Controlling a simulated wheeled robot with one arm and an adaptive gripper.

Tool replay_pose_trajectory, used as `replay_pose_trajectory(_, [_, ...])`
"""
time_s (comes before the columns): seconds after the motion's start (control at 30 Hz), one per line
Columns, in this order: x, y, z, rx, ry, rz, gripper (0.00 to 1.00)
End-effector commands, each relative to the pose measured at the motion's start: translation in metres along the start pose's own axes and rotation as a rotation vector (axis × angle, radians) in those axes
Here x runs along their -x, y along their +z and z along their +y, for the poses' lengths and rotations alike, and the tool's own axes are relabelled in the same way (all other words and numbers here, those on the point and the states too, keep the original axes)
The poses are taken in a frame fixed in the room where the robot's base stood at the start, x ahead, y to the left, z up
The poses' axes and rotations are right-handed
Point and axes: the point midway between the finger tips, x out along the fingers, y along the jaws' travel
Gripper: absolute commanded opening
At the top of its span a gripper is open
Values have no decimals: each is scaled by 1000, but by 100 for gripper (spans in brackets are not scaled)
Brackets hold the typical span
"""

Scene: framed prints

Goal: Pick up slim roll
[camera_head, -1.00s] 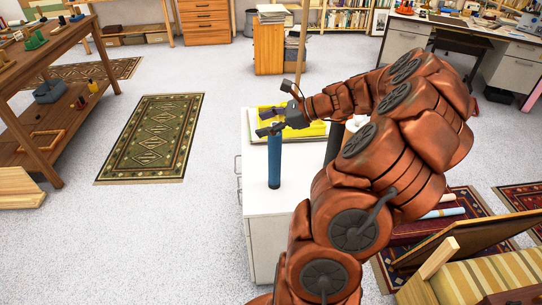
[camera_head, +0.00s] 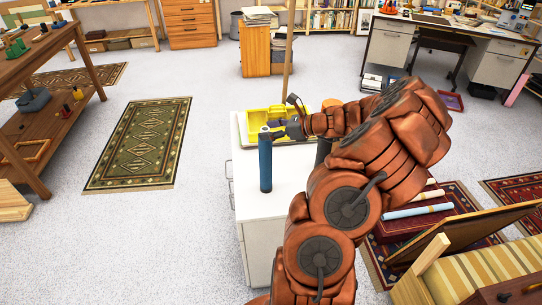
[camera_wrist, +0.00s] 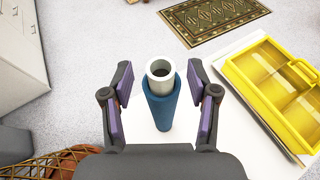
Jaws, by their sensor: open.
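The slim roll (camera_head: 265,163) is a thin blue upright cylinder on the white cabinet top (camera_head: 282,203). In the wrist view the roll (camera_wrist: 160,108) shows a pale, hollow inner tube rising from its blue outside. My gripper (camera_wrist: 160,92) is open, with one purple-padded finger on each side of the roll's upper end. Gaps show between the pads and the roll. In the head view my gripper (camera_head: 277,130) is at the top of the roll, and the arm comes in from the right.
A yellow tray (camera_head: 255,115) lies behind the roll on the cabinet; it also shows at right in the wrist view (camera_wrist: 243,88). A tall thin wooden post (camera_head: 288,60) stands behind. A green patterned rug (camera_head: 143,143) lies left, with open floor around it.

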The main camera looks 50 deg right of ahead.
Motion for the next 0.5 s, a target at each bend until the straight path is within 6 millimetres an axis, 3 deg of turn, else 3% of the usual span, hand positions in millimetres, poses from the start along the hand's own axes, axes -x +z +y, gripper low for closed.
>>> replay_pose_trajectory(0.13, [-16,1,0,-1,2,-1,59])
replay_pose_trajectory(0.37, [-18,0,0,0,0,-1,59])
replay_pose_trajectory(0.5, [-18,0,0,0,0,-1,45])
